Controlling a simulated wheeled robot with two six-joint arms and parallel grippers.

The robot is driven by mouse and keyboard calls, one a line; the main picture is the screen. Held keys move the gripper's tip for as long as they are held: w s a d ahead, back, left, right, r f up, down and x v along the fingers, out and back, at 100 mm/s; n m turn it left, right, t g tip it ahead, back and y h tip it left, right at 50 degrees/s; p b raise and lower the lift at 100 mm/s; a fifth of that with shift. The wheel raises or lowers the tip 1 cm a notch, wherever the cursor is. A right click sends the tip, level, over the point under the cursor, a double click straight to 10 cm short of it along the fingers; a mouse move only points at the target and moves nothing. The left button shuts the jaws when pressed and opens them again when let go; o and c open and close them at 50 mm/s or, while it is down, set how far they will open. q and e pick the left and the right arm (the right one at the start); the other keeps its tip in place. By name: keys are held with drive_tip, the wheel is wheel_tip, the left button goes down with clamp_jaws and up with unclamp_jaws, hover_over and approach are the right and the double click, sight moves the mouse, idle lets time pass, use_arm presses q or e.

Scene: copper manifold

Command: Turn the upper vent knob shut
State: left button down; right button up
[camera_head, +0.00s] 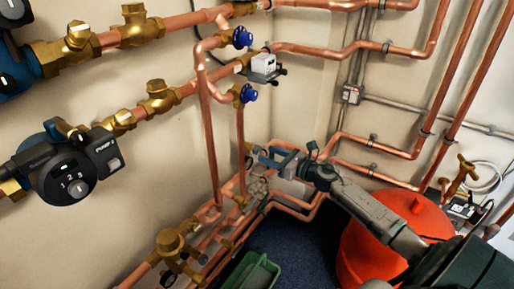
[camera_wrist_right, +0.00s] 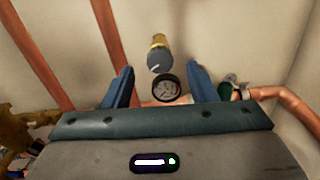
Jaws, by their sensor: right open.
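Two blue knobs on brass valves show in the head view: an upper one (camera_head: 242,37) and a lower one (camera_head: 248,92), one above the other beside the vertical copper pipes. My right gripper (camera_head: 268,157) is below and a little right of both, apart from them. In the right wrist view its two fingers (camera_wrist_right: 161,72) are open with nothing held. A grey-blue knob with a white line (camera_wrist_right: 159,61) on a brass stem shows between and beyond the fingertips. I cannot tell which head-view part this is. My left gripper is not in view.
Pump heads (camera_head: 75,170) and brass valves (camera_head: 158,100) line the left wall. A white box (camera_head: 263,66) sits between the blue knobs. A red vessel (camera_head: 370,250) and a green crate (camera_head: 262,275) stand below.

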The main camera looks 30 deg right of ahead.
sight(260, 151)
drive_tip(key=p+x, duration=0.1)
drive_tip(key=x, duration=0.4)
drive_tip(key=shift+w+a, duration=0.15)
drive_tip(key=shift+w, duration=0.2)
drive_tip(key=c, duration=1)
